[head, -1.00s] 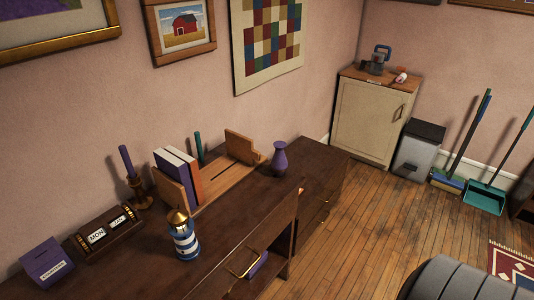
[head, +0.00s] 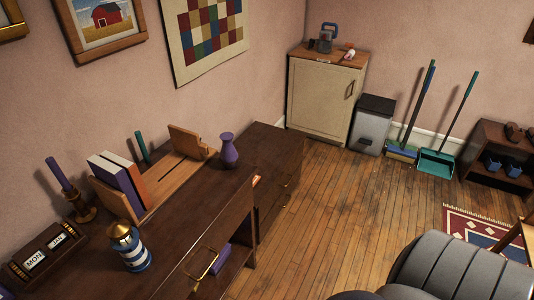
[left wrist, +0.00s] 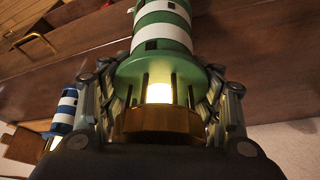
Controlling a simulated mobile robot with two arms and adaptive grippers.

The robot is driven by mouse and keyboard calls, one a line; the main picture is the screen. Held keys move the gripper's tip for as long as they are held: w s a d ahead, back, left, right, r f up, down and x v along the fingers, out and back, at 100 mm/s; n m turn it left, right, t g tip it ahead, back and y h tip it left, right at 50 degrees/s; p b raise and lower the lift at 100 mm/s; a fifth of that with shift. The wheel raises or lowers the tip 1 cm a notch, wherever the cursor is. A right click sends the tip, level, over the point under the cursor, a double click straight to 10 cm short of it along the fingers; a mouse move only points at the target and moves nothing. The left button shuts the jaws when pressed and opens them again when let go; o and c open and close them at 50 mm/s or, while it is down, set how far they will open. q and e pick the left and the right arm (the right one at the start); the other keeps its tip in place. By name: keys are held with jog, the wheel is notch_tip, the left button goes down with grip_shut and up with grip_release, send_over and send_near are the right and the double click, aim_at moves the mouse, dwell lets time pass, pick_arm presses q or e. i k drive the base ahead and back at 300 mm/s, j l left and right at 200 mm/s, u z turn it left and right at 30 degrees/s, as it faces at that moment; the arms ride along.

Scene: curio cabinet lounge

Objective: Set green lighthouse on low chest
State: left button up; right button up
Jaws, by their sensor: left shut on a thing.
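The green-and-white striped lighthouse (left wrist: 165,35) fills the middle of the left wrist view, its lit lantern and brass cap towards the camera. My left gripper (left wrist: 163,85) is shut on it, with fingers on both sides near the lantern. Neither shows in the head view. A low dark wooden chest with drawers (head: 265,150) adjoins the far end of the desk in the head view; its visible top is bare. My right gripper is not in view.
The desk (head: 185,215) holds a blue-striped lighthouse (head: 129,248), a purple vase (head: 228,150), a book rack (head: 170,185), a candlestick (head: 75,195) and a calendar (head: 45,252). A cream cabinet (head: 320,100) and bin (head: 373,125) stand behind. A grey armchair (head: 450,270) is at lower right.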

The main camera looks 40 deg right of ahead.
aim_at(262, 158)
jog(key=i+l+z, duration=0.1)
jog(key=l+z, duration=0.35)
jog(key=i+l+z, duration=0.15)
jog(key=z, duration=0.3)
jog(key=i+l+z, duration=0.25)
jog(key=z, duration=0.2)
jog(key=i+l+z, duration=0.3)
jog(key=z, duration=0.15)
jog(key=i+l+z, duration=0.2)
jog(key=i+z, duration=0.3)
jog(key=i+l+u, duration=0.1)
jog(key=i+u, duration=0.15)
jog(key=i, duration=0.55)
jog(key=i+j+u, duration=0.1)
jog(key=i+u, duration=0.2)
jog(key=u, duration=0.15)
jog(key=i+u, duration=0.3)
jog(key=u, duration=0.15)
jog(key=i+u, duration=0.3)
jog(key=u, duration=0.15)
jog(key=i+u, duration=0.2)
jog(key=i, duration=0.3)
